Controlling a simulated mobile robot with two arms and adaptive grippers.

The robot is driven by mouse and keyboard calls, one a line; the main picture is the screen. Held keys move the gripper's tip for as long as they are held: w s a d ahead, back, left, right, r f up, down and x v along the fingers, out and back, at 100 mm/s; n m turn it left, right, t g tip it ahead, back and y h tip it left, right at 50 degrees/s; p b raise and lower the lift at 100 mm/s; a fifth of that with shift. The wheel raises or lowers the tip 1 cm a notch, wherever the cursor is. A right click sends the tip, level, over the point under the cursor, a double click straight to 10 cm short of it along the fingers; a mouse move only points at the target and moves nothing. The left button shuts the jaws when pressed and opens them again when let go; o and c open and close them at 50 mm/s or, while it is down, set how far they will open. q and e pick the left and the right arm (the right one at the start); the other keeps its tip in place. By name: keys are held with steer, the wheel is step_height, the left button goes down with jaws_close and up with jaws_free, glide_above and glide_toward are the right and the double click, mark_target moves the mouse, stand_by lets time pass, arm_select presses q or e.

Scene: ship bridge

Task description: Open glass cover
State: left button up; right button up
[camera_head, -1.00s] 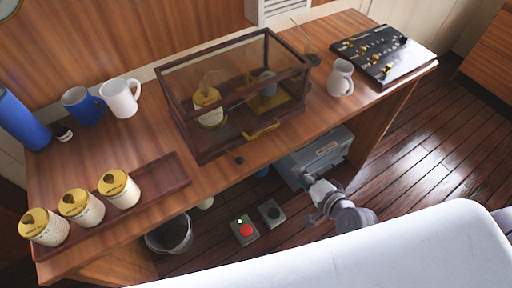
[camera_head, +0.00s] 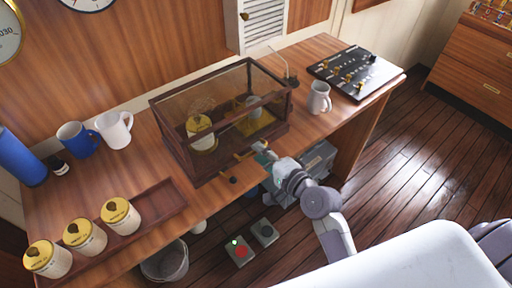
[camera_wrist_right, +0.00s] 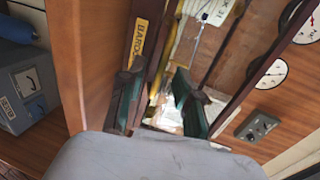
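The glass cover (camera_head: 183,98) is a dark wood-framed glass case, closed on the desk, with canisters and brass-coloured parts visible inside. A brass handle (camera_head: 243,154) runs along its front edge. My right gripper (camera_head: 260,148) is at the front of the case, by the right end of this handle. In the right wrist view, my right gripper (camera_wrist_right: 158,100) has its two green-padded fingers apart, with the brass handle (camera_wrist_right: 166,58) running just ahead of and between them. I cannot tell whether they touch it. My left gripper is not in view.
A white jug (camera_head: 319,98) and black switch panel (camera_head: 356,72) stand right of the case. A tray (camera_head: 150,215) with yellow-lidded canisters, mugs and a blue cylinder (camera_head: 20,150) are at left. Under the desk are a bucket (camera_head: 166,262) and a grey box (camera_head: 317,160).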

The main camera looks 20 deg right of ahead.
steer(key=shift+x, duration=1.3)
jaws_close()
